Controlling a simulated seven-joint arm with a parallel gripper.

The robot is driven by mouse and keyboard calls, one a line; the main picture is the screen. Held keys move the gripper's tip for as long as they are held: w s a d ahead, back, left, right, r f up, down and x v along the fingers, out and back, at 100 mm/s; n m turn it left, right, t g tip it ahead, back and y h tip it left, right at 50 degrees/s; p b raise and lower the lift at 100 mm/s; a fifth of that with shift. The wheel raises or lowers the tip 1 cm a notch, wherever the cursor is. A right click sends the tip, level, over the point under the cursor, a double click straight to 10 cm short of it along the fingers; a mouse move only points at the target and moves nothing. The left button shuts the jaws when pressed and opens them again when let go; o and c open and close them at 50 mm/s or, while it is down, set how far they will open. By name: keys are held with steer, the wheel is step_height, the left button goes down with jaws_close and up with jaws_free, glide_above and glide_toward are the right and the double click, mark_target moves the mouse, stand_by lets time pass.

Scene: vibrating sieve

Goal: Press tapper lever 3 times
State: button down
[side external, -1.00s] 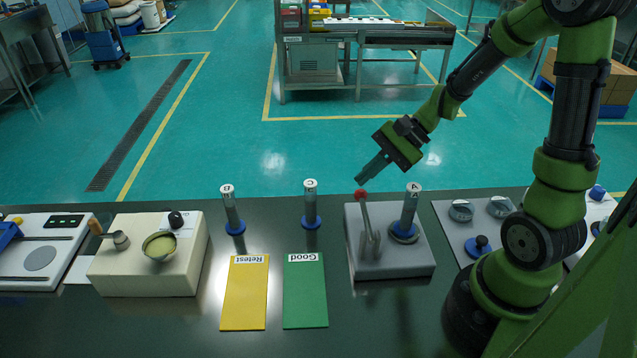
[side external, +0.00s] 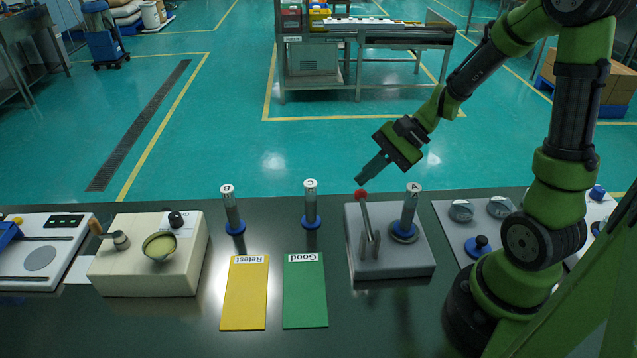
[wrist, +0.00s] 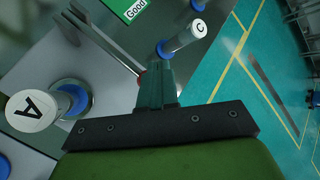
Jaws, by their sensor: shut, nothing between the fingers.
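Cylinder A (side external: 409,213) stands on the same base, to the right of the lever. My gripper (side external: 361,181) is shut and empty, with its tips just above and beside the red knob. I cannot tell whether they touch it.
Cylinders C (side external: 311,205) and B (side external: 230,211) stand on blue bases to the left. A green Good mat (side external: 305,292) and a yellow Retest mat (side external: 245,295) lie in front. A cream box with a small bowl (side external: 160,245) stands farther left.

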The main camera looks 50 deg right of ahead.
mark_target(360, 191)
steer(key=shift+f, duration=0.15)
steer(key=shift+f, duration=0.3)
steer(key=shift+f, duration=1.25)
stand_by(1.1)
steer(key=shift+r, duration=0.1)
stand_by(0.4)
steer(key=shift+r, duration=1.6)
steer(key=shift+r, duration=2.5)
steer(key=shift+r, duration=0.1)
steer(key=shift+r, duration=1.8)
